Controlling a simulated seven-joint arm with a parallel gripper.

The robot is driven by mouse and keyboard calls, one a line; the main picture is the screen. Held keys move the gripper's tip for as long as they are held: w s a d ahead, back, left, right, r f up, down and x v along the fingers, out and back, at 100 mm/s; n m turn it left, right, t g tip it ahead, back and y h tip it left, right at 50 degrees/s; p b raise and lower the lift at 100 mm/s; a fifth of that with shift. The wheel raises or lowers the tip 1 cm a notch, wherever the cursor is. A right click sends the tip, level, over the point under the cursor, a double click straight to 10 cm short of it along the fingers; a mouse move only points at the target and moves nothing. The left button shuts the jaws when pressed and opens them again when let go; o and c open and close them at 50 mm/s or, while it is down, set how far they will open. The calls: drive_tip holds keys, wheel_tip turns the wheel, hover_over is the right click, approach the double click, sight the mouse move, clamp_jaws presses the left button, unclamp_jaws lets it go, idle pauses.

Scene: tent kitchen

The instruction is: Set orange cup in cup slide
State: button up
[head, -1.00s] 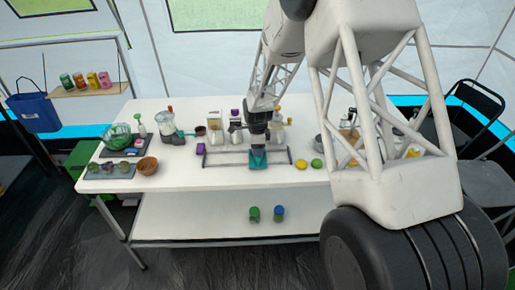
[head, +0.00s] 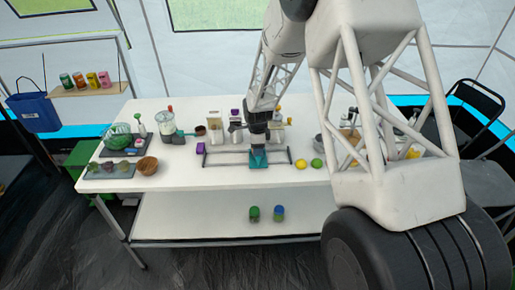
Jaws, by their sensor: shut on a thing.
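The cup slide (head: 226,164) looks like a low, grey rail frame lying on the white table, with an upright at each end. My gripper (head: 258,164), teal at its tip, points down at the right half of this frame, close to the table. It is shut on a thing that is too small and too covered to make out. I cannot pick out the orange cup anywhere in view. A purple cup-like thing (head: 201,148) stands at the left end of the frame. I cannot tell whether it is in the frame or beside it.
A lemon (head: 301,164) and a lime (head: 317,163) lie right of the frame. Dispensers (head: 214,127) stand behind it. A blender (head: 167,124), a brown bowl (head: 147,165) and a tray (head: 103,173) are to the left. The table's front strip is clear.

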drive_tip(key=shift+f, duration=0.3)
idle(0.4)
drive_tip(key=shift+r, duration=0.85)
drive_tip(key=shift+f, duration=0.85)
idle(1.5)
drive_tip(key=shift+r, duration=0.8)
drive_tip(key=shift+f, duration=0.75)
idle(1.5)
drive_tip(key=o, duration=0.4)
drive_tip(key=shift+o, duration=0.2)
